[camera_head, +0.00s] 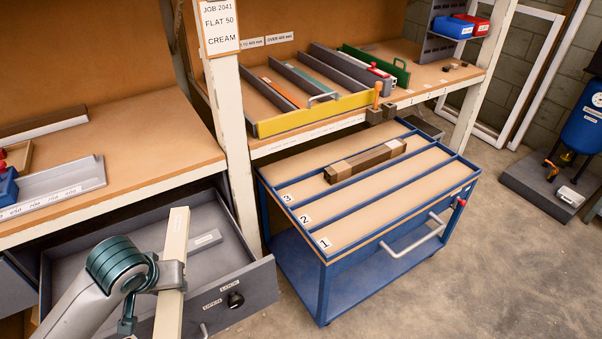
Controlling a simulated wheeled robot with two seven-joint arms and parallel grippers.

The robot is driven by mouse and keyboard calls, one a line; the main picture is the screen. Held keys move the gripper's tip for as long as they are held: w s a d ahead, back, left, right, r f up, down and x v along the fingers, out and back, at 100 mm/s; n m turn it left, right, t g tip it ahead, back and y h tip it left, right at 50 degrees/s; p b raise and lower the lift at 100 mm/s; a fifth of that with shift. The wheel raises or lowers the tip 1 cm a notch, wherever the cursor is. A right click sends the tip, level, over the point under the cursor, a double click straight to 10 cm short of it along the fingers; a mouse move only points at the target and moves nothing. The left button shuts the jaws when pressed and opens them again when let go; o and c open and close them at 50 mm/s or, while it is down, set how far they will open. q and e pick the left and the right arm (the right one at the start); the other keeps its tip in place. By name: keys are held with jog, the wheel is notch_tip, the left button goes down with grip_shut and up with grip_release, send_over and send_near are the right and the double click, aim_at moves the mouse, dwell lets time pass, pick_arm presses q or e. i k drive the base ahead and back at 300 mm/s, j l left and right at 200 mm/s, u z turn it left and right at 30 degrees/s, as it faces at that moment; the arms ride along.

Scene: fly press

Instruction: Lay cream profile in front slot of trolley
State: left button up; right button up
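The cream profile (176,240) is a long, pale bar at the lower left. My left gripper (171,275) is shut around its lower part. The bar stands steeply, nearly upright in the picture, in front of the open grey drawer; its lower end runs toward the bottom edge. The blue trolley (322,262) stands at the centre. Its top has three long slots marked 1, 2 and 3. The front slot, marked 1 (400,204), is empty. My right gripper is not in view.
The open grey drawer (262,290) juts out left of the trolley. A white post (229,130) with a job card reading "JOB 2041 FLAT 50 CREAM" (220,27) rises between the benches. A yellow-fronted rack (320,112) sits behind the trolley.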

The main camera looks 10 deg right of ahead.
aim_at(408, 198)
jog(key=i+l, duration=0.1)
jog(key=l, duration=0.3)
jog(key=i+l+z, duration=0.15)
jog(key=l, duration=0.6)
jog(key=i+l+z, duration=0.1)
jog(key=l, duration=0.25)
jog(key=i+l+z, duration=0.1)
jog(key=l, duration=0.3)
jog(key=i+l, duration=0.2)
jog(key=l, duration=0.15)
jog(key=i+l+z, duration=0.1)
jog(key=l, duration=0.25)
